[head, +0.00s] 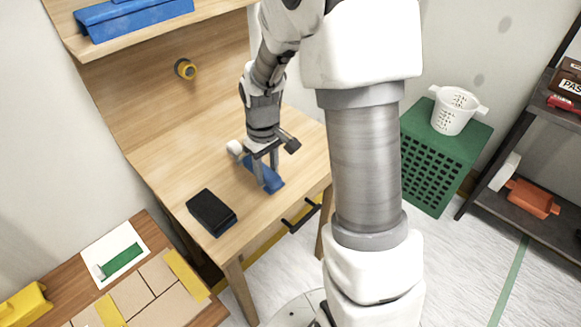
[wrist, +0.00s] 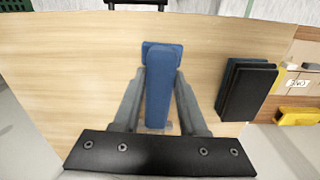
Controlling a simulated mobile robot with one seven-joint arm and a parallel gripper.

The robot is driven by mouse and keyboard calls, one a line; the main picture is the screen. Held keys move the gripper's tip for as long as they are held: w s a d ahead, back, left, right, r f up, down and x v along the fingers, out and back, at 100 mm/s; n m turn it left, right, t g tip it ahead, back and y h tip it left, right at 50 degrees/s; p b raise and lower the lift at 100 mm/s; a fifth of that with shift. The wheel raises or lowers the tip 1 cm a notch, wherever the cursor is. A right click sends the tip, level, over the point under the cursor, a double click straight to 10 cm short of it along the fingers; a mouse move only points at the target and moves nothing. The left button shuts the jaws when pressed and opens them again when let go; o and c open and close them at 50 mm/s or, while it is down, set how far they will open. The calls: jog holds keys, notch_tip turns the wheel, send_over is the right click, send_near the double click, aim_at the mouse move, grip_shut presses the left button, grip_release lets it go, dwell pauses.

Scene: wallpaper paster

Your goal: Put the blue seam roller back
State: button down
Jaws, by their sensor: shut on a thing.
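The blue seam roller (head: 273,183) is at the wooden worktable, with its blue handle toward the table's front and a white roller end (head: 235,148) toward the back. My gripper (head: 264,174) points down over the table and is shut on the blue handle. In the wrist view the blue handle (wrist: 161,95) lies between the two grey fingers of my gripper (wrist: 160,88). The white end is hidden there. I cannot tell whether the roller touches the tabletop or is slightly above it.
A black-and-blue block (head: 211,212) lies on the worktable (head: 180,160) near its left front edge. A lower table holds a green tool (head: 122,260) on a white sheet. A blue tray (head: 135,17) sits on the upper shelf. A green crate (head: 428,170) with a white basket stands right.

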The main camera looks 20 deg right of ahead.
jog(key=shift+a+f+b, duration=0.2)
jog(key=shift+f+b, duration=0.1)
jog(key=shift+f, duration=1.65)
jog(key=shift+c, duration=2.2)
grip_release()
jog(key=shift+w, duration=0.1)
